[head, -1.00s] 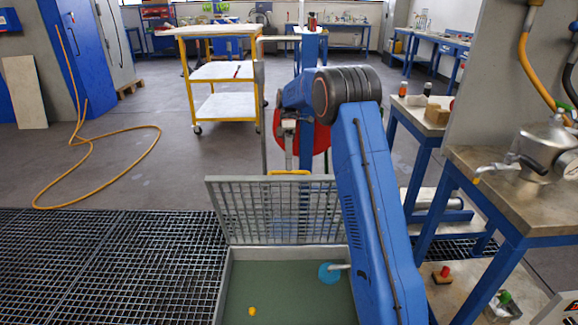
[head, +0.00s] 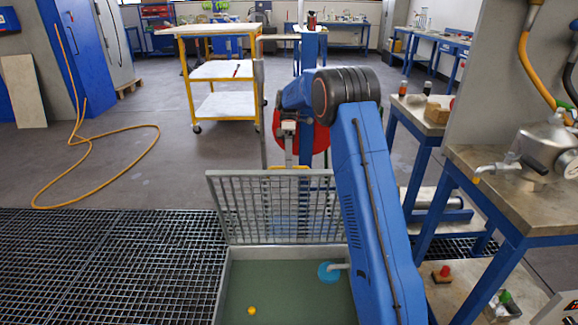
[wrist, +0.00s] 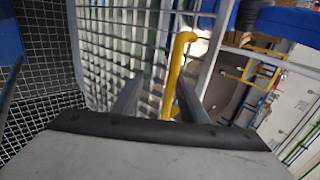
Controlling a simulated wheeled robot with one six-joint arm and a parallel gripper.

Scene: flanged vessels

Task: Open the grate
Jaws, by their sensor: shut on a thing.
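The grate (head: 240,212) is a grey metal lattice panel, standing steeply raised at the far edge of the open pit. A yellow handle (head: 276,167) is on its top edge; it also shows in the wrist view (wrist: 176,75). My gripper (head: 289,155) is at this top edge, shut on the handle. In the wrist view my gripper's two fingers (wrist: 158,100) lie on either side of the yellow bar. My arm hides the grate's right end in the head view.
The pit (head: 290,295) has a green floor, a small yellow object (head: 251,310) and a light-blue round fitting (head: 328,272). Floor grating (head: 110,260) lies at left. A blue-legged bench (head: 480,200) stands close at right. A yellow trolley (head: 220,75) stands behind.

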